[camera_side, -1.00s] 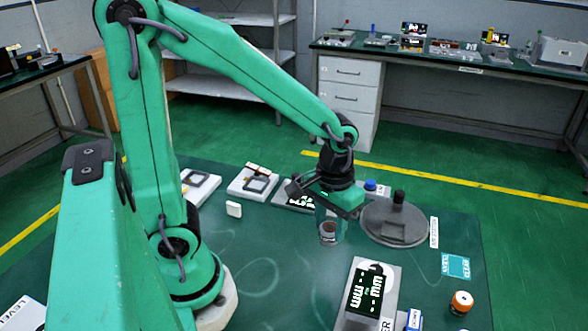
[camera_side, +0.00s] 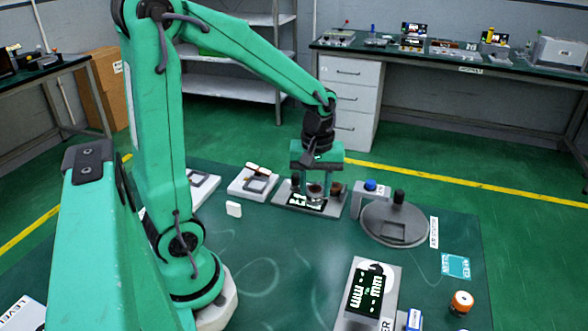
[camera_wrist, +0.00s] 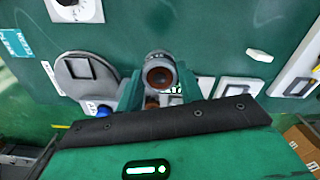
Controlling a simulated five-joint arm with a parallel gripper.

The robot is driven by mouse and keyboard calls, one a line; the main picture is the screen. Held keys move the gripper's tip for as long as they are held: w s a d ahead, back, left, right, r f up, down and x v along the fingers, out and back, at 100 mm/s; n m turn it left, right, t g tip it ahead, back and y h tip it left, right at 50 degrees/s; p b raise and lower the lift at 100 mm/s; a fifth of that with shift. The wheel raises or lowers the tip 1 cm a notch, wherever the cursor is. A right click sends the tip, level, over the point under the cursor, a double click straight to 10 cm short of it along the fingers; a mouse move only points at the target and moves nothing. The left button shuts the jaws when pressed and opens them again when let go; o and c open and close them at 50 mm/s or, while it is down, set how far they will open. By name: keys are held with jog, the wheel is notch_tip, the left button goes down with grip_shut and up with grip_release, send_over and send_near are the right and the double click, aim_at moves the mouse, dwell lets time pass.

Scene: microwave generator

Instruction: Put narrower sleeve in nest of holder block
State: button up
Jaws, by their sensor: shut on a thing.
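My gripper (camera_side: 316,184) is shut on a grey sleeve (camera_wrist: 158,72) with a brown inside; it also shows in the side view (camera_side: 315,191). The sleeve appears upright between the two green fingers. It is over or at a grey plate (camera_side: 331,211) with a dark display panel, at the back middle of the mat. Whether the sleeve touches the plate cannot be told. A brown round piece (camera_side: 336,188) stands at the plate's right end, partly hidden by my gripper; it shows behind the held sleeve in the wrist view (camera_wrist: 152,102). I cannot tell which part is the nest.
A round grey base (camera_side: 377,232) with a square recess stands to the right, beside a blue-topped piece (camera_side: 370,186). The middle mat is clear.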

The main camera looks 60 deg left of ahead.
jog(key=s+a+r+n, duration=0.1)
jog(key=s+a+n, duration=0.1)
jog(key=a+n, duration=0.7)
jog(key=shift+s+a+r, duration=0.15)
jog(key=shift+s+a, duration=0.05)
jog(key=shift+a, duration=1.75)
send_over(256, 186)
notch_tip(256, 186, down, 7)
jog(key=shift+f, duration=2)
jog(key=shift+f, duration=0.15)
jog(key=o, duration=1.1)
